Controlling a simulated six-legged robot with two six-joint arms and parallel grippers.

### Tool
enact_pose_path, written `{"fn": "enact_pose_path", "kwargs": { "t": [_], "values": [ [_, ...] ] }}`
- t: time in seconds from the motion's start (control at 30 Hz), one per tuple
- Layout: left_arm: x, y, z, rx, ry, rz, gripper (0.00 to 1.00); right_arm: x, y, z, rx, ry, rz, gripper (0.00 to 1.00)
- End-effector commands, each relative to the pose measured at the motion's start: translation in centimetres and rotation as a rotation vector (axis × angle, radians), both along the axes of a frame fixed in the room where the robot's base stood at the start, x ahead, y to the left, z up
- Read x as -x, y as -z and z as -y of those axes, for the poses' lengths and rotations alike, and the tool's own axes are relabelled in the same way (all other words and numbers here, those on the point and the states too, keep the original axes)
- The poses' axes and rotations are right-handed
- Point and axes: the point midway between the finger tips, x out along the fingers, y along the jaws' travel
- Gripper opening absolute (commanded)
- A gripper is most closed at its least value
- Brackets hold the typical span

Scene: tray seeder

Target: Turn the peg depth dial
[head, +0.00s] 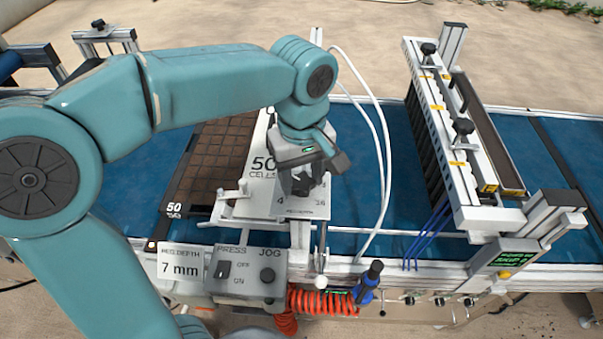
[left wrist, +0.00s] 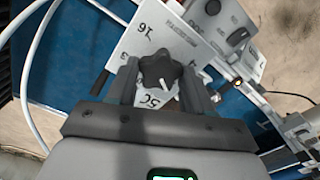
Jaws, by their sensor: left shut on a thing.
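The peg depth dial (left wrist: 160,72) is a black lobed knob on a white plate marked with numbers such as 16. In the left wrist view it sits between the two fingers of my left gripper (left wrist: 163,92), which is shut on it. A sign (head: 180,268) at the front reads "PEG DEPTH 7 mm". My right gripper is not in view.
A brown celled tray (head: 213,160) lies on the blue belt (head: 395,215) left of the plate. A press and jog switch box (head: 246,274) is at the front edge. White hoses (head: 381,130) curve right of my gripper. A white seeder bar (head: 440,140) spans the belt at right.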

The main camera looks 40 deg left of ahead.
Motion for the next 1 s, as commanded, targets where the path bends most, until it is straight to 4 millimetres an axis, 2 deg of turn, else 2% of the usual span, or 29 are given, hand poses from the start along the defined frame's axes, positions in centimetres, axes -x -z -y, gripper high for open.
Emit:
{"fn": "enact_pose_path", "kwargs": {
  "t": [0.67,0.7,0.77,1.0],
  "values": [
    [-0.16,-0.26,-0.14,-0.002,-0.062,0.01,0.21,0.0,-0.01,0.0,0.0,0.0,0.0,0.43],
    [-0.16,-0.26,-0.14,-0.002,-0.062,0.01,0.57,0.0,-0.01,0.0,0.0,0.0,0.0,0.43],
    [-0.14,-0.26,-0.13,-0.003,-0.062,0.009,0.76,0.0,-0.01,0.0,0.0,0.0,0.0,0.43],
    [-0.06,-0.12,-0.07,-0.001,-0.061,0.004,0.76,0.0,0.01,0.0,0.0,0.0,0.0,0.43]
  ]
}}
